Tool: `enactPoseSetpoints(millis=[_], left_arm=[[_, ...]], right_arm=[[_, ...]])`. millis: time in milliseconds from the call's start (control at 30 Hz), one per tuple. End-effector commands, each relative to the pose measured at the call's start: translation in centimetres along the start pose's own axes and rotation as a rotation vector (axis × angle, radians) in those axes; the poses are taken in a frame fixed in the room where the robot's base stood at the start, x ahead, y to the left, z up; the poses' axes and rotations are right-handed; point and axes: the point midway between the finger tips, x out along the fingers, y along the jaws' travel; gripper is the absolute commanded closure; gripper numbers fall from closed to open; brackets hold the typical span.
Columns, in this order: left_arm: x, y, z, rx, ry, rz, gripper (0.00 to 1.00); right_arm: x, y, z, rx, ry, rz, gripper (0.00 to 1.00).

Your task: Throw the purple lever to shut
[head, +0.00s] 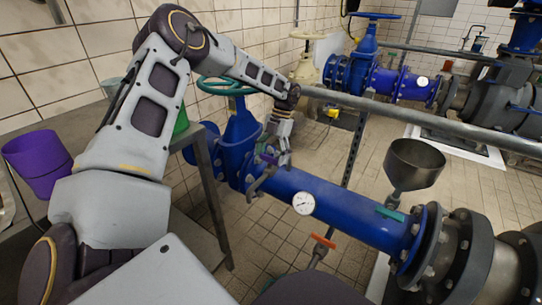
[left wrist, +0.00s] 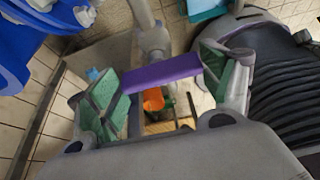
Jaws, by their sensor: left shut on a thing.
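The purple lever (left wrist: 163,73) lies across the gap between the two green-padded fingers of my left gripper (left wrist: 168,90) in the left wrist view. Its ends meet the fingers at both sides. In the head view only a small bit of the lever (head: 266,157) shows beside my left gripper (head: 277,153), at the blue pipe near the gate valve. The gripper is shut on the lever and points down. The lever's pivot and valve body are mostly hidden. My right gripper is not in view.
The blue pipe (head: 335,207) carries a gauge (head: 303,203), an orange lever (head: 323,241) and a teal lever (head: 390,213) under a funnel (head: 414,163). A teal handwheel (head: 224,86) stands close to my left arm. A grey rail (head: 400,114) crosses behind. A purple bucket (head: 37,163) is at left.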

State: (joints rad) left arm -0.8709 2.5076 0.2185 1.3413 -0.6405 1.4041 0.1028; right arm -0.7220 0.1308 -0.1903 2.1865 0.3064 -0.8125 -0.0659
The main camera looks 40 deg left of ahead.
Motion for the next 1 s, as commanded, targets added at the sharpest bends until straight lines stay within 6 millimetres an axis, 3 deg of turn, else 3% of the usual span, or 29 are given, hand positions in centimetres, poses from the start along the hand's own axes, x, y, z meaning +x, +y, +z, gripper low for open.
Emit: enactPoseSetpoints(millis=[200,233,400,800,1000], left_arm=[[-0.1,0.0,0.0,0.004,-0.001,0.001,0.44],[-0.1,0.0,0.0,0.004,-0.001,0.001,0.18],[-0.1,0.0,0.0,0.002,-0.001,0.001,0.00],[-0.1,0.0,0.0,0.000,0.000,0.000,0.00],[-1.0,0.0,0.1,0.000,-0.002,0.001,0.00]], right_arm=[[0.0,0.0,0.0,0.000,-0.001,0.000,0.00],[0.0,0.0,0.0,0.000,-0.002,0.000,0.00],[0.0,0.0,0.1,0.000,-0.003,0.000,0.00],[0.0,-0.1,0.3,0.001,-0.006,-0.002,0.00],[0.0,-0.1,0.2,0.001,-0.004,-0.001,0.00]])
